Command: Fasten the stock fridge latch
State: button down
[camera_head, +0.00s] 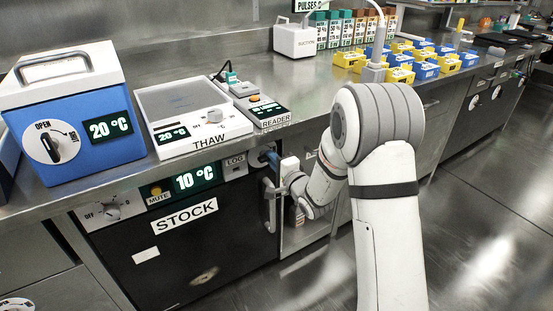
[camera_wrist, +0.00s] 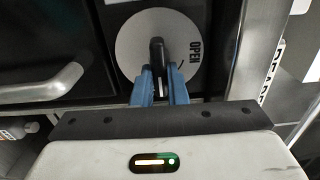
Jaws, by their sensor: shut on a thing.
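The stock fridge (camera_head: 190,245) is a black-fronted unit under the counter, with a STOCK label and a 10 °C display. In the wrist view its latch is a black lever knob (camera_wrist: 157,52) on a round grey dial (camera_wrist: 131,45). The word OPEN is printed at the dial's right side, and the knob stands upright in the picture. My gripper (camera_wrist: 159,72) has its blue fingers on either side of the knob's lower end, shut on it.
A vertical metal handle (camera_head: 269,205) is at the fridge door's right edge, close below my gripper; it also shows in the wrist view (camera_wrist: 42,86). The counter edge overhangs above. A blue cooler (camera_head: 75,160) and the THAW unit (camera_head: 188,110) stand on top.

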jog(key=shift+w+r, duration=0.1)
jog(key=shift+r, duration=0.05)
jog(key=c, duration=1.4)
grip_release()
jog(key=shift+c, duration=0.2)
jog(key=p+v, duration=0.1)
jog(key=v, duration=0.7)
